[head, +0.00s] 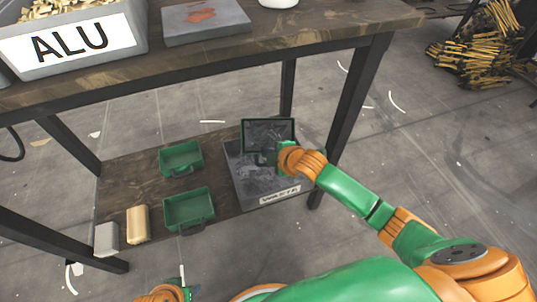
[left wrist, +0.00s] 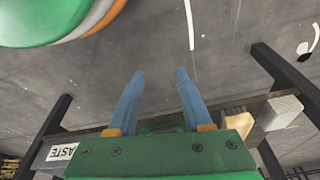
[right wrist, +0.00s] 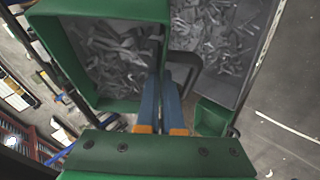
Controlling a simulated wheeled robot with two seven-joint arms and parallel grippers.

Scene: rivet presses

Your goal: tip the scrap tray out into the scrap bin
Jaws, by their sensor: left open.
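The scrap tray (head: 244,136) is green, with a dark rim and grey scrap inside. It is held above the far part of the grey scrap bin (head: 230,165), which has a white label on its front. In the right wrist view the tray (right wrist: 60,40) still shows shavings inside, and the bin (right wrist: 255,75) with shavings lies behind it. My right gripper (head: 284,156) has its fingers close together at the tray's dark handle (right wrist: 190,65); its grip is partly hidden. My left gripper (left wrist: 158,75) is open and empty, low at the head view's bottom edge.
Two green trays (head: 181,170) (head: 211,207) stand on the lower shelf, left of the bin. A beige block (head: 138,224) and a pale block (head: 106,240) are at its left end. Bench legs (head: 352,110) stand close by. The ALU box (head: 130,55) is on the bench top.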

